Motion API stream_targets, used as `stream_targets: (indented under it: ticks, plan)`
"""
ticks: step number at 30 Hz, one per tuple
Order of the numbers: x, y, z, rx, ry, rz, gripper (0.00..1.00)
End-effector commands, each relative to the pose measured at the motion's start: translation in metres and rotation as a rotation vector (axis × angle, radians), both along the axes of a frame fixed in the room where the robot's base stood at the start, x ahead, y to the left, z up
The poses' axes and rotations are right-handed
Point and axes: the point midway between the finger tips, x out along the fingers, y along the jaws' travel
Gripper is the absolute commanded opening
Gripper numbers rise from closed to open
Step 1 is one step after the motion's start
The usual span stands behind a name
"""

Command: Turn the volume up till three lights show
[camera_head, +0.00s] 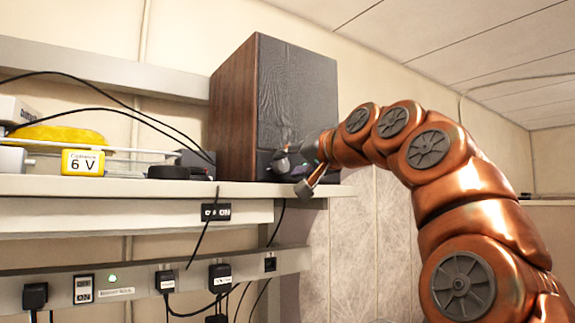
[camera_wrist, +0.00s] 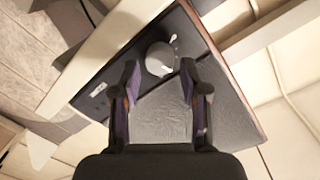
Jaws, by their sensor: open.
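The speaker (camera_head: 297,92), with wooden sides and a dark grey front, stands on the right end of the shelf. In the wrist view its front (camera_wrist: 162,112) fills the middle, with a round grey volume knob (camera_wrist: 159,58) on a dark strip and a small pale mark beside it. My gripper (camera_head: 289,176) is at the speaker's lower front. In the wrist view my gripper (camera_wrist: 159,68) is open, with one finger on either side of the knob; I cannot tell if they touch it. A small marked panel (camera_wrist: 98,89) lies left of the knob. I cannot make out how many lights are lit.
The shelf (camera_head: 120,188) holds a yellow 6 V box (camera_head: 83,162), a black round object (camera_head: 168,172) and loose cables. Below, a power rail (camera_head: 140,283) carries plugs, a switch and a green light (camera_head: 112,277). The wall right of the shelf is bare.

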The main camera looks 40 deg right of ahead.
Motion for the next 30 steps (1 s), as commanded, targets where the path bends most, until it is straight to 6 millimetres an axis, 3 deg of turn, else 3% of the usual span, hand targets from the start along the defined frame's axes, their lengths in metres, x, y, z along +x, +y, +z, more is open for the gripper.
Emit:
stream_targets:
  ticks: [16,21,30]
  plan:
    - [-0.088,0.006,0.008,0.001,-0.001,0.001,0.44]
    - [-0.097,0.006,0.008,0.001,0.001,0.001,0.44]
    - [-0.097,0.006,0.008,0.001,0.001,0.001,0.44]
